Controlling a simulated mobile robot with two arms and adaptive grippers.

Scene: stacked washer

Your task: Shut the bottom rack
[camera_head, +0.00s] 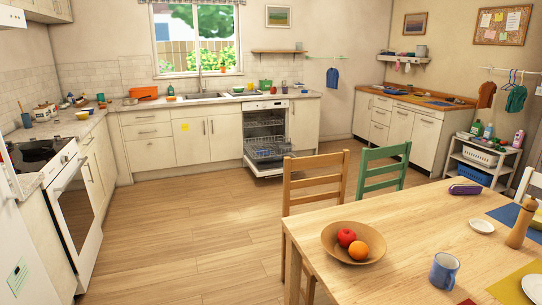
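The dishwasher (265,104) stands under the back counter, right of the sink, with its white front panel at the top. Its door (270,171) is folded down open near the floor. The bottom rack (268,152) is a wire rack that sits low and appears pulled out over the open door. An upper rack (264,121) shows inside the cavity. How far the bottom rack extends is hard to tell at this size. Neither of my grippers is in the head view.
A dining table (420,225) with a fruit bowl (338,252) fills the front right. A wooden chair (315,183) and a green chair (383,168) stand behind it, right of the dishwasher door. The wooden floor (190,225) at centre-left is clear.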

